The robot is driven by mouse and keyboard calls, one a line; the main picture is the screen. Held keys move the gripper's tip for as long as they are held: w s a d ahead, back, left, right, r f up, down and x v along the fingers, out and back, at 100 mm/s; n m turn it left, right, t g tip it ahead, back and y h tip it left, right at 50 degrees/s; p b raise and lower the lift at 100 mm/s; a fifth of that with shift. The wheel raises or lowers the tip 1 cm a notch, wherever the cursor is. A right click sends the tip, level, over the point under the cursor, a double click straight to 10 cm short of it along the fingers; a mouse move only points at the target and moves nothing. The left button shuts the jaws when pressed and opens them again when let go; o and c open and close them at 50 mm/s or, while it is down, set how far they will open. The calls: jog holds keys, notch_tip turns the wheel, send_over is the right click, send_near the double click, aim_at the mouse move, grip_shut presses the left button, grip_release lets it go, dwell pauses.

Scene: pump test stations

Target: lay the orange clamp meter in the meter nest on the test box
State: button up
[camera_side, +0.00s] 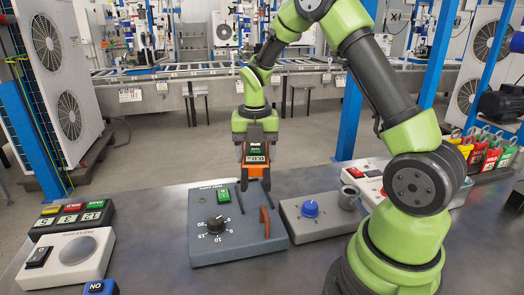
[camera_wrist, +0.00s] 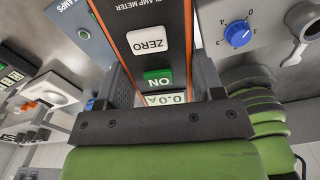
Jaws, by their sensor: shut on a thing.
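The orange clamp meter (camera_side: 262,170) is held in my gripper (camera_side: 257,148), with dark ends pointing down above the test box (camera_side: 205,243). In the wrist view the meter (camera_wrist: 167,65) sits between the two fingers of my gripper (camera_wrist: 163,80); its white ZERO key, green key and 0.0A display show. The test box is blue-grey with a black dial and a green button. On its right part stand a dark bar and an orange bar (camera_side: 265,222); I cannot tell for sure whether they are the meter nest. A gap shows between meter and box top.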

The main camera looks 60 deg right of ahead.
aim_at(254, 200)
jog(key=shift+a+n, duration=0.3)
jog(key=shift+n, duration=0.8)
jog(key=shift+f, duration=4.75)
jog(key=o, duration=1.1)
jog(key=shift+o, duration=0.2)
